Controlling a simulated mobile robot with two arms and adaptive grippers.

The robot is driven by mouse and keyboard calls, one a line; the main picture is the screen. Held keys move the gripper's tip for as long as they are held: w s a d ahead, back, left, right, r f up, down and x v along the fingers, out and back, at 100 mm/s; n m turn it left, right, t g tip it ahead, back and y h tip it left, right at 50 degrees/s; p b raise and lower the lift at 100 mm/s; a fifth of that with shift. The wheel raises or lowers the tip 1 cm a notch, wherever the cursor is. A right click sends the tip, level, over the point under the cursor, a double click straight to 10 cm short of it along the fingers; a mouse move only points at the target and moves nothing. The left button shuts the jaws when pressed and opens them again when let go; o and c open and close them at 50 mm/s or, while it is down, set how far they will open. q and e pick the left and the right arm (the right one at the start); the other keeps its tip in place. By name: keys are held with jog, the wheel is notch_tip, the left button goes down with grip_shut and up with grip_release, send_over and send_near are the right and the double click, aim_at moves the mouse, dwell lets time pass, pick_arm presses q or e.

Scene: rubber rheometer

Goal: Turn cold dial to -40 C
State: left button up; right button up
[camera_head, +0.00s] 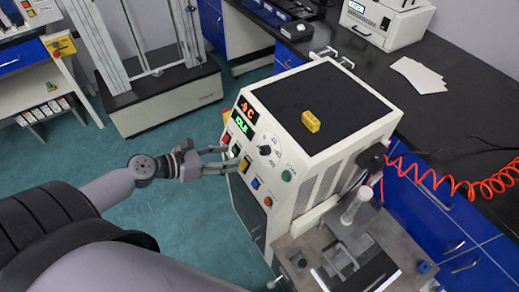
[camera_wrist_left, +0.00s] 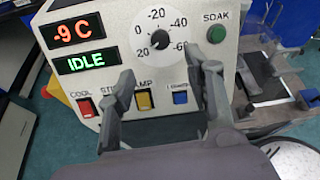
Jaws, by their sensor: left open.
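The cold dial is a black knob (camera_wrist_left: 160,39) on a round white scale marked 20, 0, -20, -40 and -60. Its pointer direction is too small to tell surely. In the head view the dial (camera_head: 265,150) sits on the sloped front panel of the white machine. A red display (camera_wrist_left: 75,31) reads -9 C, and a green display (camera_wrist_left: 86,61) reads IDLE. My left gripper (camera_wrist_left: 168,74) is open and empty. In the head view the left gripper (camera_head: 232,157) is in front of the panel, left of the dial and apart from it. My right gripper is not in view.
Below the dial are a red switch (camera_wrist_left: 85,107), a yellow switch (camera_wrist_left: 144,100) and a blue switch (camera_wrist_left: 180,97). A green SOAK button (camera_wrist_left: 216,34) is at the dial's right. A yellow block (camera_head: 311,121) lies on the machine's black top. Red coiled hose (camera_head: 440,183) hangs at right.

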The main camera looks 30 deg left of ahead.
aim_at(261, 151)
pick_arm(q)
jog(key=p+x, duration=0.1)
jog(key=x, duration=1)
jog(key=shift+w+d+f+p, duration=0.1)
jog(key=shift+w+f+p, duration=0.1)
jog(key=shift+p, duration=0.15)
jog(key=shift+c, duration=0.4)
grip_shut()
